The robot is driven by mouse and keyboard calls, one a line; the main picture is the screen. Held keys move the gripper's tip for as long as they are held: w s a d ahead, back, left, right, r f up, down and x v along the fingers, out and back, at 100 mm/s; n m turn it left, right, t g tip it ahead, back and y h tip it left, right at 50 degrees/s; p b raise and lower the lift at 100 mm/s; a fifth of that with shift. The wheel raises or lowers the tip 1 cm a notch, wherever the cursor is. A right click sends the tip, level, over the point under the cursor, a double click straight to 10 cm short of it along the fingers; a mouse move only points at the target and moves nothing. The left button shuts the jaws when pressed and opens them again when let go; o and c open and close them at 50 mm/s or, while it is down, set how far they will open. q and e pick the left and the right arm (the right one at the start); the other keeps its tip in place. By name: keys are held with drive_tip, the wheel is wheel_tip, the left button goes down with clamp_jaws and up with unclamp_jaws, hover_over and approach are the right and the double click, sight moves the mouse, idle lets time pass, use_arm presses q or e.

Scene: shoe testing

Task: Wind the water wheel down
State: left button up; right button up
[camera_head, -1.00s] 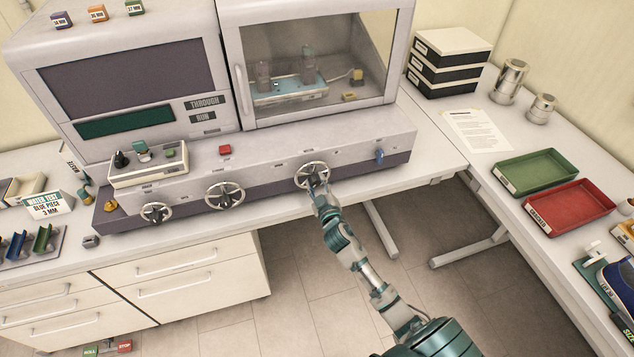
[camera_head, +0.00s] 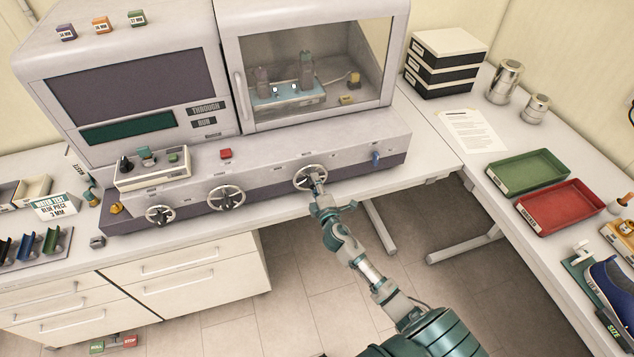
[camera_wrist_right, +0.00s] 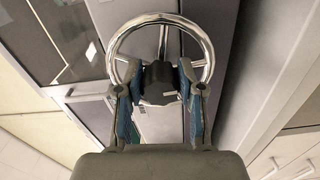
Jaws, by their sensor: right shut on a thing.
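The right-hand spoked handwheel (camera_head: 301,180) of several on the machine's front is the one my right gripper (camera_head: 318,183) holds. In the right wrist view, the chrome rim (camera_wrist_right: 206,48) and spokes of this wheel show. There the blue-padded fingers of my right gripper (camera_wrist_right: 157,77) close around the wheel's dark centre piece (camera_wrist_right: 158,79), one on each side. No wheel label is readable. Behind the glass window, a blue-topped tray (camera_head: 284,93) holds two upright grey pieces (camera_head: 306,72). My left gripper is out of view.
Two more handwheels (camera_head: 226,198) (camera_head: 159,216) sit to the left. A red button (camera_head: 226,154) is above them, and a blue lever (camera_head: 376,160) is to the right. Green (camera_head: 528,171) and red (camera_head: 566,206) trays lie on the right bench. Open floor shows below.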

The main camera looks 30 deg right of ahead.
drive_tip(key=n, duration=0.1)
drive_tip(key=n+p, duration=0.1)
drive_tip(key=n, duration=0.2)
drive_tip(key=shift+a+r, duration=0.2)
drive_tip(key=shift+a, duration=0.1)
drive_tip(key=shift+f+n, duration=0.1)
drive_tip(key=shift+n, duration=0.4)
drive_tip(key=shift+p, duration=0.3)
drive_tip(key=shift+f, duration=0.2)
drive_tip(key=o, duration=1.1)
drive_tip(key=shift+a, duration=0.1)
drive_tip(key=shift+c, duration=0.2)
drive_tip(key=shift+o, duration=0.4)
drive_tip(key=shift+w+a, duration=0.1)
drive_tip(key=shift+w, duration=0.1)
drive_tip(key=shift+s+r, duration=0.1)
drive_tip(key=v, duration=1.2)
